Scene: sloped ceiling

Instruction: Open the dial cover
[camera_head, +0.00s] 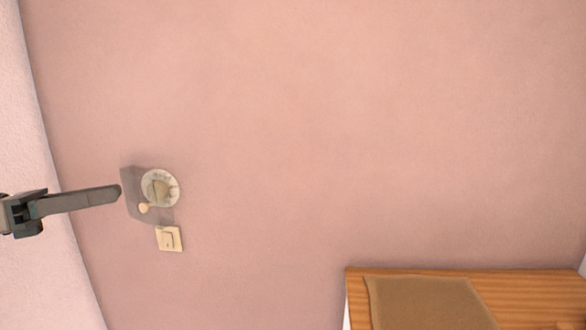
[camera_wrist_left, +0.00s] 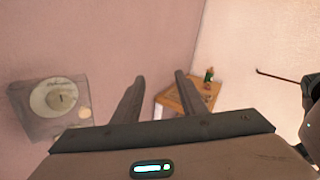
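A round whitish dial (camera_head: 160,188) sits on the pink wall at the left of the head view. A grey see-through dial cover (camera_head: 131,196) with a small pale knob (camera_head: 144,208) stands out from the wall at it. In the left wrist view the boxy cover (camera_wrist_left: 22,107) lies over the dial (camera_wrist_left: 60,98), left of the fingers, and looks shut. My left gripper (camera_head: 112,192) points at the cover from the left in the head view. Its two fingers are apart and empty in the left wrist view (camera_wrist_left: 158,82). My right gripper is not seen.
A cream wall switch (camera_head: 169,239) is just below the cover. A wooden table (camera_head: 530,290) with a brown flat item (camera_head: 425,305) on it stands at lower right. A small green and red object (camera_wrist_left: 209,76) is on the table. The wall between is bare.

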